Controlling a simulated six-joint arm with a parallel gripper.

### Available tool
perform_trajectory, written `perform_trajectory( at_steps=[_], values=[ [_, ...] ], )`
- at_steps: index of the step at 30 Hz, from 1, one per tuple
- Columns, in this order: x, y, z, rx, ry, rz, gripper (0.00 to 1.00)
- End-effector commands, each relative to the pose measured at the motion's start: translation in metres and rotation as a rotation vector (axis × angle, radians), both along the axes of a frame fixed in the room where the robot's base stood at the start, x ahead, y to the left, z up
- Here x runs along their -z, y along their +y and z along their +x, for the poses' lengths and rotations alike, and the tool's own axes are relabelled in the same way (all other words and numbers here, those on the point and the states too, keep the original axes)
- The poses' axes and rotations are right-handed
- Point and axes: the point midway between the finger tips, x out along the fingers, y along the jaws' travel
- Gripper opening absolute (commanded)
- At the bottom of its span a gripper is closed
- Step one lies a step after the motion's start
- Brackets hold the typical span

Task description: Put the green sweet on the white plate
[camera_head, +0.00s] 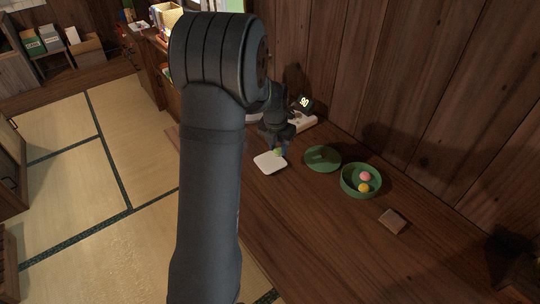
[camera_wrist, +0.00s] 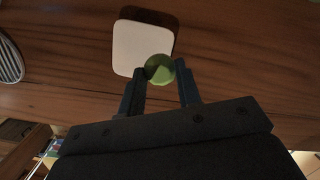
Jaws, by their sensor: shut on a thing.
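The white plate (camera_head: 270,163) is a small square with rounded corners on the wooden counter. It also shows in the wrist view (camera_wrist: 137,42). The green sweet (camera_wrist: 160,68) is round and sits between the fingertips of my gripper (camera_wrist: 163,86), which is shut on it. In the wrist view the sweet overlaps the plate's lower right corner. In the head view the sweet (camera_head: 278,152) shows at the plate's far right edge, below my gripper (camera_head: 279,146). I cannot tell whether it touches the plate.
A green bowl (camera_head: 349,188) holds a pink sweet (camera_head: 365,176) and a yellow sweet (camera_head: 363,187). A green lid (camera_head: 330,165) lies between bowl and plate. A small brown block (camera_head: 392,221) lies nearer.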

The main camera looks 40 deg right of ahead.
Motion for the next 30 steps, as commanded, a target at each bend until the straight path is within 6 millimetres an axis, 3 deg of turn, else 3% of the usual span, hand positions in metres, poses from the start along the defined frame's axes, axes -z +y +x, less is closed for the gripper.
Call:
perform_trajectory(
  at_steps=[3,8,18,29,30],
  values=[
    [0.013,0.005,0.021,-0.003,0.0,0.0,0.1],
    [0.021,0.008,0.034,0.0,-0.001,-0.001,0.1],
    [0.059,0.008,0.034,0.002,0.001,0.001,0.1],
    [0.064,0.008,0.034,0.002,0.0,0.0,0.1],
    [0.064,0.008,0.034,0.002,0.0,0.0,0.33]
  ],
)
